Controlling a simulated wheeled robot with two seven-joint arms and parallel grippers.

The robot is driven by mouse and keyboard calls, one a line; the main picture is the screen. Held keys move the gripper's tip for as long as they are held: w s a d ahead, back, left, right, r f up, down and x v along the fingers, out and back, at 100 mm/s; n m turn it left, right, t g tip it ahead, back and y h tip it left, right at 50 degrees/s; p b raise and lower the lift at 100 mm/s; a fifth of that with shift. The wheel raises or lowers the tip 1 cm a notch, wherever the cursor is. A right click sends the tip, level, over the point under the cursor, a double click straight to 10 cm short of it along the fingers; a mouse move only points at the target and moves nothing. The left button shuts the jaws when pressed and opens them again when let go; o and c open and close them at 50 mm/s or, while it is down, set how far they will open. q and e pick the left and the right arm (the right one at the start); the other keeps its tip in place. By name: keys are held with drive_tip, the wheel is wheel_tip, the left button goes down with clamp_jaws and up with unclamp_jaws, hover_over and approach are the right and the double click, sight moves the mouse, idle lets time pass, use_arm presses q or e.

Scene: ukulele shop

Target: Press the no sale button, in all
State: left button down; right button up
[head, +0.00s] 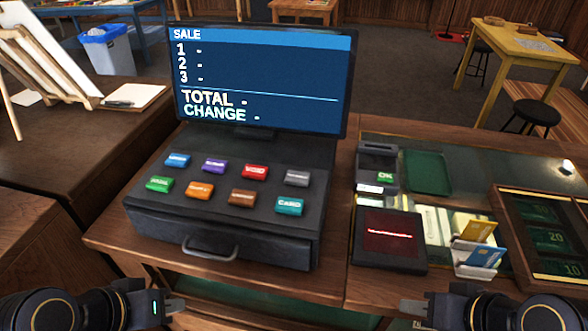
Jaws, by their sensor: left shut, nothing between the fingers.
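The black cash register (215,225) stands on the wooden counter with two rows of coloured buttons. The back row has a blue button (177,160), a purple button (214,165), a red button (255,172) and a grey button (297,178). The front row has a green button (159,184), an orange button (199,190), a brown button (242,197) and a teal button (289,206) reading CARD. Most labels are too small to read, so I cannot tell which is no sale. My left gripper (182,305) is shut and empty, low in front of the register. My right gripper (403,306) is low on the right, touching no button.
The register's screen (260,80) shows SALE with blank lines, TOTAL and CHANGE. A drawer handle (210,248) sticks out in front.

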use_arm(q)
wheel_tip(320, 180, up, 16)
drive_tip(key=m+t+p, duration=0.1)
drive_tip(key=m+p, duration=0.7)
drive_tip(key=m, duration=0.5)
hover_over(294, 179)
drive_tip(key=s+a, duration=0.5)
drive_tip(key=a, duration=0.4)
drive_tip(key=shift+w+a+h, duration=0.1)
drive_tip(key=shift+w+h, duration=0.15)
drive_tip(key=shift+h, duration=0.05)
drive_tip(key=w+d+r+m+p, duration=0.1)
drive_tip(key=w+d+m, duration=0.1)
drive_tip(key=d, duration=0.2)
drive_tip(key=w+d+r+m+h+p, duration=0.1)
drive_tip(key=w+d+r+m, duration=0.1)
drive_tip(key=d, duration=0.3)
drive_tip(key=shift+w+m+t, duration=0.25)
drive_tip(key=shift+m+t, duration=0.15)
drive_tip(key=shift+d, duration=0.1)
wheel_tip(294, 179, down, 8)
drive_tip(key=b, duration=0.6)
drive_tip(key=shift+f, duration=0.15)
drive_tip(key=shift+f+b, duration=0.3)
drive_tip(key=shift+b, duration=0.2)
